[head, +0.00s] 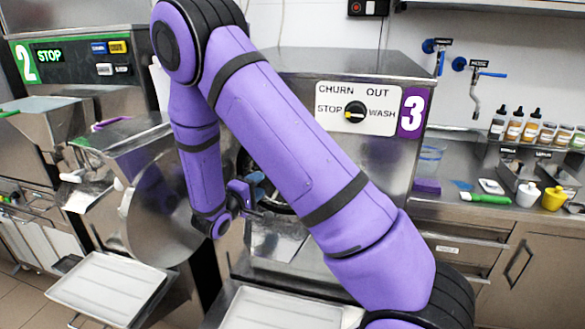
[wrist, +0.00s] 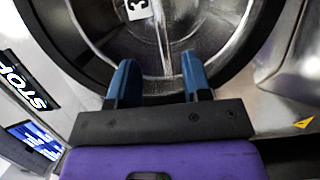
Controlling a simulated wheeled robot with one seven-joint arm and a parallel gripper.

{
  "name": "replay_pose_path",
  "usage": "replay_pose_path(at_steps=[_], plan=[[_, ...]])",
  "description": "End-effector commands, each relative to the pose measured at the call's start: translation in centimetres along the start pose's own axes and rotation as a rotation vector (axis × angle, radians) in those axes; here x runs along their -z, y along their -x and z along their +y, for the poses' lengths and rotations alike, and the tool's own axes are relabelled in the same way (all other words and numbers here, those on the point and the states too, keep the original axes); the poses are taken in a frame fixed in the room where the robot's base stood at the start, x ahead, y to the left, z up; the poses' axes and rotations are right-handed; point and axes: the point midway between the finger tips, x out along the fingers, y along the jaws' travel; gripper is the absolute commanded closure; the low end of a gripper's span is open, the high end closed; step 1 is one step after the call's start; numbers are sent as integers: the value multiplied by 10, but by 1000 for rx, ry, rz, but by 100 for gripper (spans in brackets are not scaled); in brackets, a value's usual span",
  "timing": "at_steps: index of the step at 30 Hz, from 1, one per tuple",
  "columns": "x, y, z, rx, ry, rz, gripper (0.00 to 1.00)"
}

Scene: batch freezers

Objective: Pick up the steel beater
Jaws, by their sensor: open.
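In the wrist view, a round steel chamber with a black ring (wrist: 95,75) fills the upper middle. Inside it is a steel bar (wrist: 163,42), which looks like part of the steel beater, and a white tag marked 3 (wrist: 138,9). My gripper (wrist: 160,64) is open, its two blue fingers apart and pointing into the chamber opening. The bar lies between the fingers' lines, and I cannot tell how deep it is. In the head view, my gripper (head: 254,183) is at the front of machine 3, and my arm hides most of the opening and the beater.
Machine 3 (head: 300,62) has a dial panel (head: 356,109). White trays (head: 107,288) lie low in front. A counter with bottles (head: 515,124) is at right.

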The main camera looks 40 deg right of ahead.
Motion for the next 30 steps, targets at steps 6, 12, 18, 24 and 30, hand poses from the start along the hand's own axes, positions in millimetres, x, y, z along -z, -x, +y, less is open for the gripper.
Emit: replay_pose_path(at_steps=[6, 12, 18, 24, 30], plan=[[-1, -32, 0, 0, 0, -4, 55], [-2, -43, 0, 1, 1, -4, 55], [-6, -60, -2, 0, 1, -6, 55], [-7, -88, -3, 1, 0, -6, 55], [-7, -93, -3, 1, 1, -3, 55]])
